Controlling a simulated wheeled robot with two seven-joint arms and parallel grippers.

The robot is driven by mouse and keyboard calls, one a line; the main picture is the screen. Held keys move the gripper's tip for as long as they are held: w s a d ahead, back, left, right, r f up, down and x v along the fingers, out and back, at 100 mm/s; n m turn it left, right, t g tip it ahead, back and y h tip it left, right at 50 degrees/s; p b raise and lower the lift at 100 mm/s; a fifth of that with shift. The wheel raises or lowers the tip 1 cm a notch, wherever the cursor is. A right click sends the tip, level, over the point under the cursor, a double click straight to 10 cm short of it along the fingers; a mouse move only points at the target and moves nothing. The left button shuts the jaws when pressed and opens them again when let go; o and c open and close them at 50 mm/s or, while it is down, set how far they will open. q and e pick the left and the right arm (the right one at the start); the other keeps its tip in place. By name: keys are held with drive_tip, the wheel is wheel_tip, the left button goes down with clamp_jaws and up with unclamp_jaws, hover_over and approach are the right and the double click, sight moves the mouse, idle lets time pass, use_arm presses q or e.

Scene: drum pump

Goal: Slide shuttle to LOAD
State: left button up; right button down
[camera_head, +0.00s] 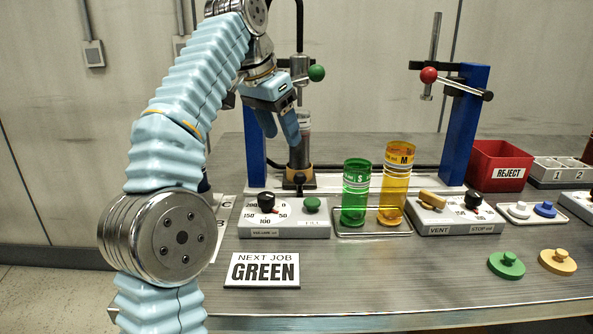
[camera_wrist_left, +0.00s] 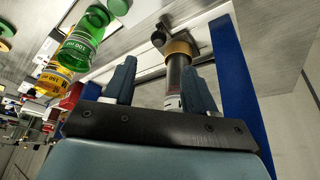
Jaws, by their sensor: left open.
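The shuttle (camera_head: 298,184) is a low dark block with a small black knob, at the foot of the blue frame in the head view. A dark cylinder with a pale label (camera_head: 304,124) stands upright in a tan collar (camera_head: 299,167) there. In the left wrist view the knob (camera_wrist_left: 158,38) lies beyond the fingertips, beside the tan collar (camera_wrist_left: 180,48). My left gripper (camera_head: 281,132) is open, pointing down close to the cylinder; its fingers (camera_wrist_left: 162,68) appear on either side of the cylinder's line of sight. Contact cannot be told. No LOAD marking is readable. My right gripper is out of view.
Blue posts (camera_head: 464,128) bound the station, with a green-knobbed lever (camera_head: 316,73) above. Green (camera_head: 355,192) and amber (camera_head: 395,190) cylinders stand in a tray in front. The volume panel (camera_head: 283,219) is left of them. A red REJECT bin (camera_head: 497,166) is at right.

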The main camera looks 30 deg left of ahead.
sight(298, 174)
use_arm(q)
drive_tip(key=x, duration=1.1)
drive_tip(key=shift+w+d+f, duration=0.1)
drive_tip(key=shift+d+f, duration=0.05)
drive_tip(key=shift+d, duration=0.05)
drive_tip(key=shift+c, duration=0.3)
clamp_jaws()
